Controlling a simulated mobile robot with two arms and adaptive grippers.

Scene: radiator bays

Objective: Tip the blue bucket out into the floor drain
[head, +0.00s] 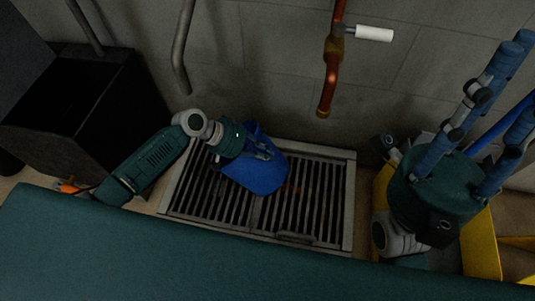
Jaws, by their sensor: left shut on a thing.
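The blue bucket (262,177) is over the floor drain, a slatted metal grate (325,205) in a pale frame by the wall. The bucket looks tilted. Its inside and contents cannot be made out, and I cannot tell whether it touches the grate. My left gripper (261,151) is shut on the bucket at its upper side, with the arm reaching in from the left. My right gripper (518,86) is close to the camera at the right, its two fingers spread apart, with nothing seen between their tips. It is well away from the bucket.
A copper pipe (331,80) with a white-handled valve (373,33) hangs down the wall above the drain. A grey pipe (182,55) is left of it. A black open-topped box (75,95) stands at left. Yellow bins (481,245) stand at right, partly behind my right arm.

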